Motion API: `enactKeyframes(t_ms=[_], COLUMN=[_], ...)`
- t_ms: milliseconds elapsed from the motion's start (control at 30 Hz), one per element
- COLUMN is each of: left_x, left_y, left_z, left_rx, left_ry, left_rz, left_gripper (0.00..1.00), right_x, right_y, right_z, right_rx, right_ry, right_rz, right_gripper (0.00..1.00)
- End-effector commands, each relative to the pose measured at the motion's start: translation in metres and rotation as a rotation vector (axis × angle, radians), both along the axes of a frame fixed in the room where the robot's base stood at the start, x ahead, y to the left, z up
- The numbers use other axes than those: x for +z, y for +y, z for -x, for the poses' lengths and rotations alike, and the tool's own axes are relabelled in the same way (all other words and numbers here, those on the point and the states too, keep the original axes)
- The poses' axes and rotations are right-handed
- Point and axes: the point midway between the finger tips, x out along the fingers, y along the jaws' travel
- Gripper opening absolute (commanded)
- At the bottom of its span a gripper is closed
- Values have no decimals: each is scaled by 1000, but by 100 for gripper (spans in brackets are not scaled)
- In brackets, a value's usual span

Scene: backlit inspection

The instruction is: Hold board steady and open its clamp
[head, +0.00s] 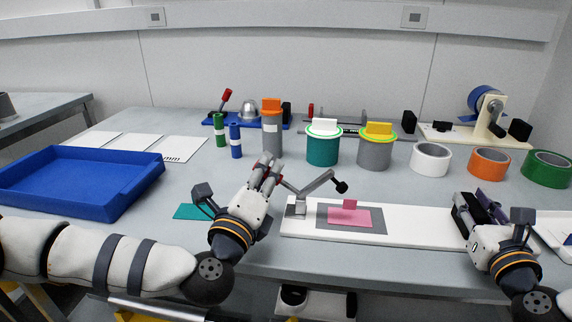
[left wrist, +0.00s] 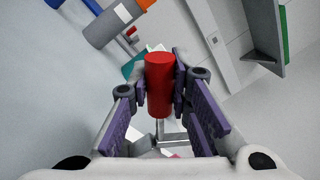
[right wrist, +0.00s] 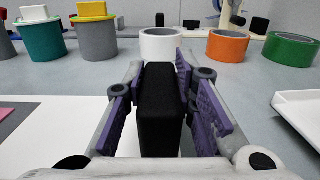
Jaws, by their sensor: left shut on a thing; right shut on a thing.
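The white board (head: 415,222) lies along the front of the table, with a grey pad (head: 380,226) and a pink piece (head: 350,217) on it. A metal clamp (head: 298,207) stands at its left end. The clamp's arm (head: 318,181) slants up, and its black tip (head: 341,187) is above the pink piece, apart from it. My left gripper (head: 268,172) is shut on the clamp's red handle (left wrist: 159,85), mostly hidden by the fingers in the head view. My right gripper (head: 472,208) is shut on a black block (right wrist: 160,108) at the board's right end.
A blue tray (head: 70,205) is at the left and a teal card (head: 190,211) lies near my left gripper. Behind the board stand a teal canister (head: 322,150), a grey canister (head: 373,154) and tape rolls, white (head: 430,159), orange (head: 490,163) and green (head: 547,168).

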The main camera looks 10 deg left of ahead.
Motion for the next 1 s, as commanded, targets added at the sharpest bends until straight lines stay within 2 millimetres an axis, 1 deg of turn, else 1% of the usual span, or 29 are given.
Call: enactKeyframes(t_ms=[33, 200, 433, 700, 1000], left_x=[-7, -17, -23, -27, -27], left_y=[1, 3, 3, 6, 8], left_z=[0, 1, 2, 1, 1], left_rx=[-1, -8, -16, -14, -11], left_ry=[9, 18, 19, 17, 16], left_rz=[36, 166, 286, 348, 357], left_gripper=[0, 0, 0, 0, 0], right_x=[-6, -6, -6, -6, -6], right_y=[1, 1, 2, 3, 3], right_z=[1, 1, 1, 1, 1], right_rx=[3, 4, 6, 8, 9], right_ry=[14, 14, 14, 14, 14], right_rz=[0, 0, 0, 0, -1], right_gripper=[0, 0, 0, 0, 0])
